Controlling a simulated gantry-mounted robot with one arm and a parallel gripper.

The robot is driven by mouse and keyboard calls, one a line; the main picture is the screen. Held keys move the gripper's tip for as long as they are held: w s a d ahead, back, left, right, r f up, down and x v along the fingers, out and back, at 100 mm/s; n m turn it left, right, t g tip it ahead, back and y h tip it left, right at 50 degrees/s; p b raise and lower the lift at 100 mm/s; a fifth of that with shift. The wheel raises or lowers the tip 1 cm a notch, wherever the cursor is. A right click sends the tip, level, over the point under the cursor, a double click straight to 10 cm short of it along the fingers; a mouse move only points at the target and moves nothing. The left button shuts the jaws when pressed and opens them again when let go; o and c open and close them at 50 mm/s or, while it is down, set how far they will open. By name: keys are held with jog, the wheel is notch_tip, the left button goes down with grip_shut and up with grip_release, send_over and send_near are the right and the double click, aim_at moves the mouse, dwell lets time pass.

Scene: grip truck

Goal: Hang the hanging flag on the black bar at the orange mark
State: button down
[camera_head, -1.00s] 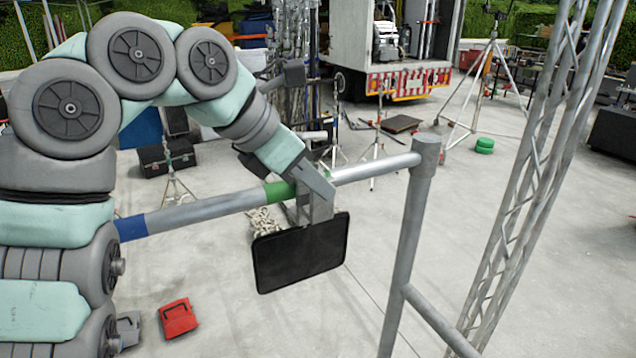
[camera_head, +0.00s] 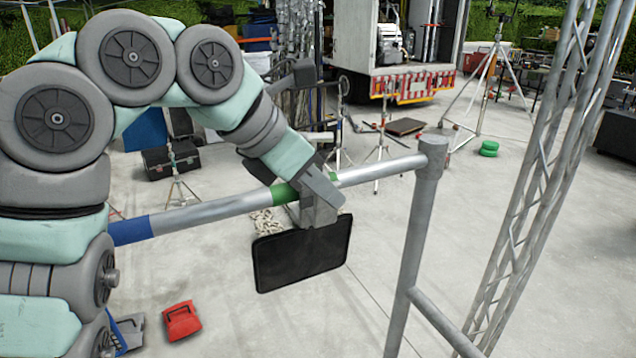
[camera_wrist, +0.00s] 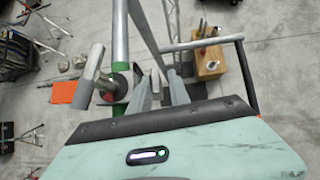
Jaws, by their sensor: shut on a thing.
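The flag is a black rectangular panel (camera_head: 302,255) with a grey bracket at its top edge. My gripper (camera_head: 322,195) is shut on this bracket in the head view, and the panel hangs below it, nearly level. The bar is a silver-grey rail (camera_head: 210,214) with a blue band (camera_head: 131,230) and a green band (camera_head: 285,192). My gripper is beside the green band and covers part of the rail. I see no black bar and no clear orange mark on the rail. The wrist view shows my fingers (camera_wrist: 161,88) next to the rail (camera_wrist: 120,45). Whether the bracket touches the rail is hidden.
A grey upright post (camera_head: 415,225) carries the rail's right end. A lattice truss (camera_head: 530,170) stands farther right. A red box (camera_head: 182,320) lies on the floor at lower left. A light stand (camera_head: 176,178) is behind the rail.

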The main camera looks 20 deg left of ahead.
jog(key=s+d, duration=0.3)
jog(key=d, duration=0.3)
jog(key=shift+s, duration=0.4)
dwell(0.3)
jog(key=shift+r, duration=0.15)
jog(key=shift+r+p, duration=0.85)
jog(key=shift+p, duration=0.1)
jog(key=shift+f, duration=0.15)
